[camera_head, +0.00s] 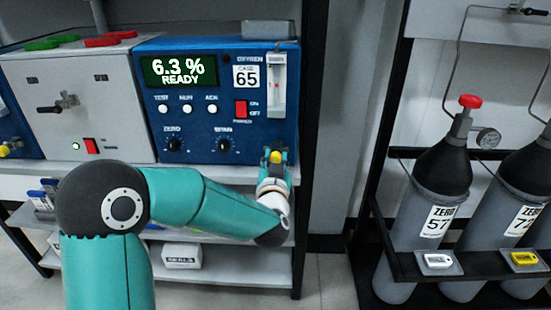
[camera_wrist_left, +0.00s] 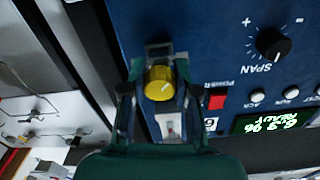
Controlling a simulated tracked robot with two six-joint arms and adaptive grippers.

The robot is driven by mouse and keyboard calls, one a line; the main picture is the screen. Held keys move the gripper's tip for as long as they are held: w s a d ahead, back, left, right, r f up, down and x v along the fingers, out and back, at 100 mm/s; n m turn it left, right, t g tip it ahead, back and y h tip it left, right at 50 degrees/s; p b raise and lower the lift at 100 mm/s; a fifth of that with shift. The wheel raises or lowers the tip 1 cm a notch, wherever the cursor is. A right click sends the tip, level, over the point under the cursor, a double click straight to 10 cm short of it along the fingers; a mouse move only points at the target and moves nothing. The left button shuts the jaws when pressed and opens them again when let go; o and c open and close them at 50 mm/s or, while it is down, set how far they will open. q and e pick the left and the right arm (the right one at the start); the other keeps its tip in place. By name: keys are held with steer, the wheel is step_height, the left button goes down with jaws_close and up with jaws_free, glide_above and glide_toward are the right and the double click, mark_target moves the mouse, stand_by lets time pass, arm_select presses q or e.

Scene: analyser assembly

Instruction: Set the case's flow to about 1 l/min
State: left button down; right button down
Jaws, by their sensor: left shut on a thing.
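The blue analyser case (camera_head: 215,120), labelled CASE 65, stands on the shelf. Its display (camera_head: 180,71) reads 6.3 % READY. A clear flow tube (camera_head: 277,80) is on its right side; its scale is too small to read. Below the tube is the yellow flow knob (camera_head: 276,157), also seen in the left wrist view (camera_wrist_left: 159,84). My left gripper (camera_head: 274,164) is at the knob, and in the left wrist view its fingers (camera_wrist_left: 156,80) are on both sides of it, shut on it. My right gripper is not in view.
A grey unit (camera_head: 85,105) with a black-handled valve stands left of the case. A dark rack post (camera_head: 311,130) is close right of the knob. Grey gas cylinders (camera_head: 430,200) with tags stand in a rack at the right.

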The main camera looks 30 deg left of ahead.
arm_select(q)
steer(key=c, duration=0.8)
jaws_free()
steer(key=shift+c, duration=0.2)
steer(key=shift+s+d, duration=0.1)
steer(key=v, duration=1.1)
steer(key=shift+s, duration=0.35)
steer(key=shift+d, duration=0.1)
